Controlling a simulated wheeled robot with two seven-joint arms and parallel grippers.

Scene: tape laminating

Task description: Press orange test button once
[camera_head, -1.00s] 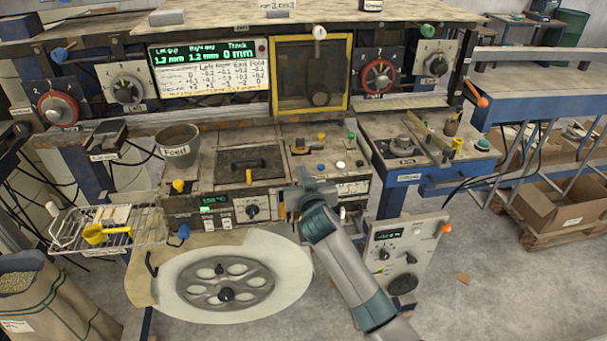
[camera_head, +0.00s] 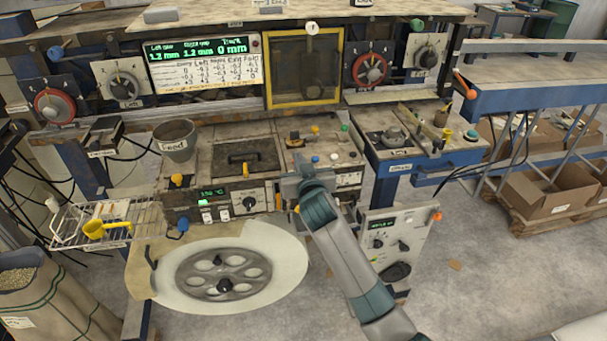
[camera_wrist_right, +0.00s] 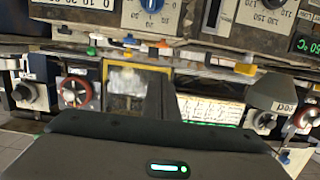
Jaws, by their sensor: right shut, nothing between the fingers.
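My right gripper (camera_head: 299,162) is shut and empty. It is over the front edge of the middle control panel, left of a blue button (camera_head: 315,159) and a white button (camera_head: 334,157). A small orange-yellow button (camera_head: 314,129) stands farther back on this panel; its label is not readable. I cannot tell which is the test button. The gripper appears apart from these buttons. My left gripper is not in view.
A grey feed bucket (camera_head: 175,142) stands left of a hatch (camera_head: 240,160). A large reel (camera_head: 222,275) lies below the panel. A box with an orange knob (camera_head: 437,216) is at lower right. A yellow-framed window (camera_head: 305,75) rises behind.

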